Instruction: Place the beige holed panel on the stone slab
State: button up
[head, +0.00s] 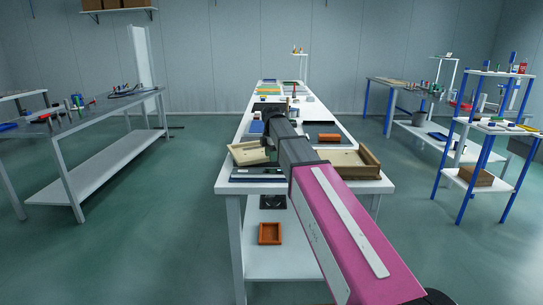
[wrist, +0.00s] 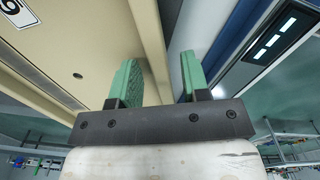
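The beige panel (head: 248,153) lies tilted at the near left of the white table in the head view. In the wrist view the beige panel (wrist: 75,45) fills the upper left, with a small dark hole and a white numbered label. My gripper (wrist: 160,78) has two green fingers apart. The left finger overlaps the panel's face, and a beige edge runs between the fingers with a gap to the right one. In the head view my fingers are hidden behind my arm. A dark flat slab (head: 326,131) lies right of my arm; I cannot tell whether it is stone.
A beige open-sided tray (head: 365,162) stands at the table's near right corner. A dark glossy plate (head: 258,175) lies at the near edge, below the panel. An orange tray (head: 270,233) sits on the lower shelf. Several small items crowd the far table.

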notch_tip(320, 180, up, 12)
dwell(0.9)
